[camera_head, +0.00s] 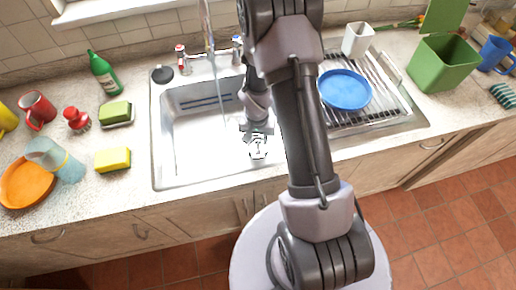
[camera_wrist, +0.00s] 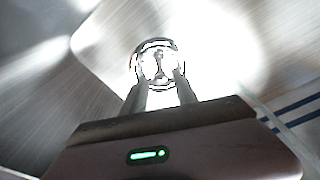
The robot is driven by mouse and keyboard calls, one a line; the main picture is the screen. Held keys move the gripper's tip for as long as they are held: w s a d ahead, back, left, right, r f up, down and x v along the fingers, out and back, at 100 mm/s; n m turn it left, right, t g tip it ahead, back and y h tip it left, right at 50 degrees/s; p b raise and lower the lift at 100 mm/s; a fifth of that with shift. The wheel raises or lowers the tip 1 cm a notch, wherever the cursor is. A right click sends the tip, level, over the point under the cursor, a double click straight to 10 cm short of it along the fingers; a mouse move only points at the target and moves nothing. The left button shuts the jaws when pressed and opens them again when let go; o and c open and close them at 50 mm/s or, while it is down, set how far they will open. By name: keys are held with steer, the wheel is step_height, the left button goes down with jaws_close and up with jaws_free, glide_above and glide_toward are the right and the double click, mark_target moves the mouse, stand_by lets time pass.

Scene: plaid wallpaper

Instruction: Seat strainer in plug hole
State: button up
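The strainer (camera_head: 258,147) appears as a small, bright, round metal piece with dark outlines on the sink floor, near the front. In the wrist view the strainer (camera_wrist: 158,55) is a ring with a small upright shape in its middle, washed out by glare. My gripper (camera_head: 257,131) points down into the sink just above it. In the wrist view the two fingers of my gripper (camera_wrist: 160,80) stand apart, their tips over the near part of the ring, with a gap between them. The plug hole is not distinct from the ring, so I cannot tell how the two sit together.
The steel sink (camera_head: 190,150) has walls around my gripper, and water runs from the tap (camera_head: 209,50). A black plug (camera_head: 162,74) lies on the back left rim. A blue plate (camera_head: 344,89) lies on the drainer at right. Sponges and a green bottle (camera_head: 104,73) stand at left.

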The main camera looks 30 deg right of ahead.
mark_target(258, 141)
step_height(258, 141, down, 2)
steer(key=shift+w+f, duration=0.1)
steer(key=shift+w, duration=0.05)
jaws_close()
steer(key=shift+r, duration=0.25)
step_height(258, 141, up, 9)
steer(key=p, duration=0.3)
steer(key=shift+p, duration=0.3)
steer(key=b, duration=0.3)
steer(key=shift+r+b, duration=0.15)
steer(key=shift+b, duration=0.25)
step_height(258, 141, down, 9)
steer(key=b, duration=0.4)
steer(key=shift+f, duration=0.2)
